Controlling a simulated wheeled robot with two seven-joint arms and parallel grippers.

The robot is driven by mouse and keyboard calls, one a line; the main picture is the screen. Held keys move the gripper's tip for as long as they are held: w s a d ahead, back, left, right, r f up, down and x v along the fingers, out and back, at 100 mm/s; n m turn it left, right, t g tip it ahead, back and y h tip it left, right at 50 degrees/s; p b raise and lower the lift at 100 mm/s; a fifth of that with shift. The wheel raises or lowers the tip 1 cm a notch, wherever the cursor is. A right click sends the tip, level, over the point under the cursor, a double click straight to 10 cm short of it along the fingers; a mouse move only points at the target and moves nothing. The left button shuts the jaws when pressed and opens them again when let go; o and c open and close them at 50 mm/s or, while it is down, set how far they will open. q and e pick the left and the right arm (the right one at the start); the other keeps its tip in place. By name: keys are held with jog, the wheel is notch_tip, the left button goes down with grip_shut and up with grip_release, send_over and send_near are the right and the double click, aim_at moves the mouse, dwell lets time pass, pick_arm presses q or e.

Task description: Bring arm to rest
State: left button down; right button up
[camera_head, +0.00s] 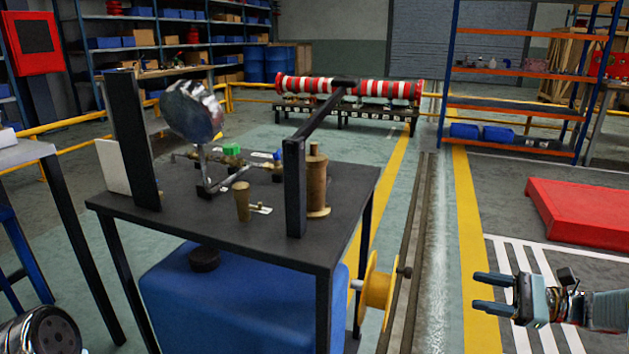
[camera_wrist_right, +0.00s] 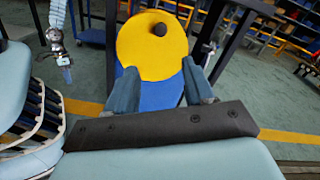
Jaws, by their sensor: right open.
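My right gripper (camera_head: 482,292) is at the lower right of the head view, pointing left. Its two fingers are apart with nothing between them. It is held out over the floor, right of the pumpset table (camera_head: 345,180) and clear of it. In the right wrist view its fingers (camera_wrist_right: 158,84) frame a yellow wheel (camera_wrist_right: 150,45) that lies beyond them, not touching. The same yellow wheel (camera_head: 378,291) shows beside the table in the head view. What looks like my left gripper (camera_wrist_right: 66,72) hangs at the upper left of the wrist view, too small to read.
The table carries a brown cylinder (camera_head: 317,182), a small brown cup (camera_head: 242,201) and a dark upright frame. A blue tank (camera_head: 230,305) is below it. A red platform (camera_head: 580,212) and an orange-shelved rack (camera_head: 515,105) stand right. Floor around my right gripper is clear.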

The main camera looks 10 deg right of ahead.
jog(key=s+a+f+n+g+h+p, duration=0.15)
jog(key=a+f+g, duration=0.25)
jog(key=a+f, duration=0.65)
jog(key=a+f+n+g+h+b, duration=0.1)
jog(key=a+f+n+g+h, duration=0.2)
jog(key=a+f, duration=0.75)
jog(key=s+a+f+n+h, duration=0.3)
jog(key=s+a+f+n, duration=0.2)
jog(key=f, duration=0.3)
jog(key=s+a+f+n+g+h+p, duration=0.1)
jog(key=s+a+f+n+h, duration=0.2)
jog(key=s+a+f+n, duration=0.2)
notch_tip(320, 180, down, 3)
jog(key=a+n, duration=0.1)
jog(key=n, duration=0.2)
jog(key=shift+s+g+h+p, duration=0.3)
jog(key=shift+s+h, duration=0.05)
